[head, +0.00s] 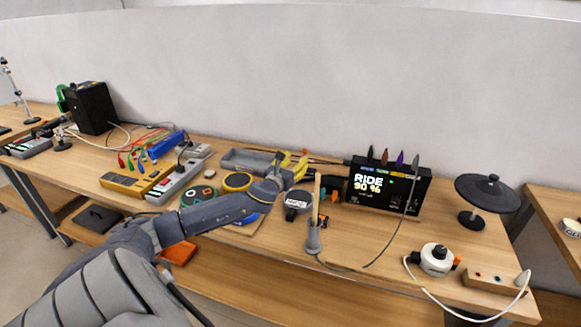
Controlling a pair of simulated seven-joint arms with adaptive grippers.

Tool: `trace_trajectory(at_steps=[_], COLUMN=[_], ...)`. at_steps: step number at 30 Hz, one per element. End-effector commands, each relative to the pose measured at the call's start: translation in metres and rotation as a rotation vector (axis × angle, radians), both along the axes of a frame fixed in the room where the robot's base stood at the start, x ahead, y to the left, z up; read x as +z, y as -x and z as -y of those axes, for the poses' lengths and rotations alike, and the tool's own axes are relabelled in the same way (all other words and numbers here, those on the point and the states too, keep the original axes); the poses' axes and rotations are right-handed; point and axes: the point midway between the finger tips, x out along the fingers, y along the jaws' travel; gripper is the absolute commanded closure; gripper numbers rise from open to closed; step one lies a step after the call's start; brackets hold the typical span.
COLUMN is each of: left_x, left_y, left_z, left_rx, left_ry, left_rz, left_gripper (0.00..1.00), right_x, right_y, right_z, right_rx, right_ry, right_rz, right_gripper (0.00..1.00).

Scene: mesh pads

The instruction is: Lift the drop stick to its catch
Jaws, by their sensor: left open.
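A pale wooden stick (316,200) stands upright near the middle of the table; I take it for the drop stick. Its foot meets a small grey holder (313,241) with a cable. A small orange and black part (323,221) sits beside the stick's lower end; I cannot tell whether it is the catch. My left arm reaches in from the lower left. My left gripper (292,163), with yellow fingers, is open just left of the stick's top, and I see nothing held. The stick seems apart from the fingers. My right gripper is not in view.
A black drum module (388,186) reading "RIDE 90 %" stands behind right of the stick. A dark cymbal pad (487,193) and a white round device (437,259) are farther right.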

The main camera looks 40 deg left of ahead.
Motion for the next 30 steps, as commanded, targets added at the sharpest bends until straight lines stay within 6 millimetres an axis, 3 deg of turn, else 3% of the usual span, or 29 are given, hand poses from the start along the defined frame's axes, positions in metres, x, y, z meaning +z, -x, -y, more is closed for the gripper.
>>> trace_trajectory(at_steps=[6,12,30], left_x=[-0.001,0.000,0.001], left_y=[0.023,0.035,0.038], left_z=[0.006,0.009,0.010], left_rx=[-0.001,0.000,0.000], left_ry=[0.000,-0.001,0.000], left_rz=[-0.001,0.000,0.001], left_gripper=[0.57,0.57,0.57], right_x=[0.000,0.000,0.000], right_y=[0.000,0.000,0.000], right_z=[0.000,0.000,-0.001], right_rx=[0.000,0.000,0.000], right_ry=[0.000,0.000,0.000], right_rz=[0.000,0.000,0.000], right_gripper=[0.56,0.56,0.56])
